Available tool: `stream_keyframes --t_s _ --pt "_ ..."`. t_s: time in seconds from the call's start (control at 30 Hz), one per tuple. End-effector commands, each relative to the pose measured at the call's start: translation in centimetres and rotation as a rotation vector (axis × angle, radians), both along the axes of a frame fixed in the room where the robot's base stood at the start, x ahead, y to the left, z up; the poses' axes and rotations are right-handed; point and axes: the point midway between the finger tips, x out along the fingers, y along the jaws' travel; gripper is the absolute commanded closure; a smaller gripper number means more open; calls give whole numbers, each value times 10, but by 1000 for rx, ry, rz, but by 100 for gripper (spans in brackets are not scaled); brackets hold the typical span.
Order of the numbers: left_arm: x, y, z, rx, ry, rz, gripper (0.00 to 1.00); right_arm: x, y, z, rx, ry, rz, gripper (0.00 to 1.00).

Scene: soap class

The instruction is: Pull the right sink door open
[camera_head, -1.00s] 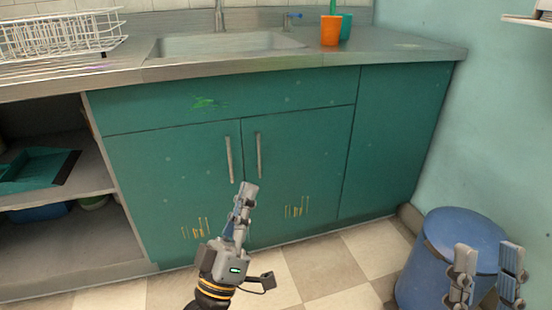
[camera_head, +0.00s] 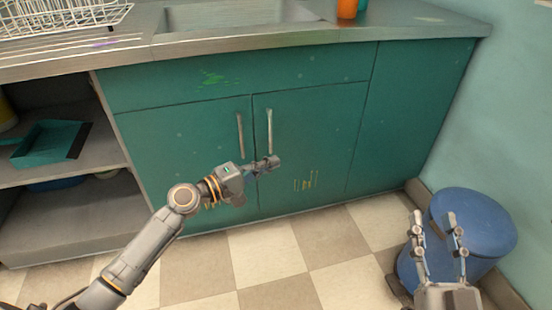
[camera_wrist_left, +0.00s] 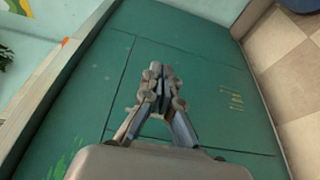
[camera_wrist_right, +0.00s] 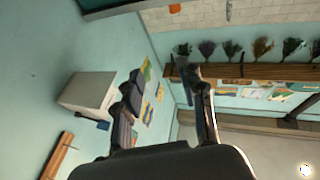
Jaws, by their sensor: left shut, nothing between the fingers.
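The right sink door (camera_head: 315,145) is a green panel with a vertical metal handle (camera_head: 270,132) near its left edge. It looks closed, flush with the cabinet front. My left gripper (camera_head: 272,163) is shut and empty, in front of this door just below the lower end of the handle. I cannot tell whether it touches the door. My right gripper (camera_head: 436,222) is open and empty, in front of the blue bin at the right.
The left sink door (camera_head: 180,150) with its own handle (camera_head: 240,135) looks closed. An open shelf with a teal dustpan (camera_head: 50,143) is at the left. A blue bin (camera_head: 480,225) stands by the right wall. The checkered floor (camera_head: 265,255) before the cabinet is clear.

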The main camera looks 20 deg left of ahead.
Motion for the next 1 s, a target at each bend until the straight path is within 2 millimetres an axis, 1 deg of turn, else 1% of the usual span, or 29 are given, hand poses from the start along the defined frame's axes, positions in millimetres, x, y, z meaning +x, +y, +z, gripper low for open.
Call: stream_keyframes --t_s 0.03,0.2,0.4,0.6,1.0 --pt "8 -6 2 0 -4 -2 100 0 0 0 0 1 0 60" --pt "34 -26 2 0 -5 1 100 -1 0 1 2 -11 1 60" --pt "57 -43 1 1 -4 2 100 -3 1 8 14 -50 3 60" --pt "65 -50 1 1 -3 1 100 -5 1 12 20 -73 5 60" --pt "66 -51 0 2 -3 2 100 -5 1 13 21 -76 5 60"
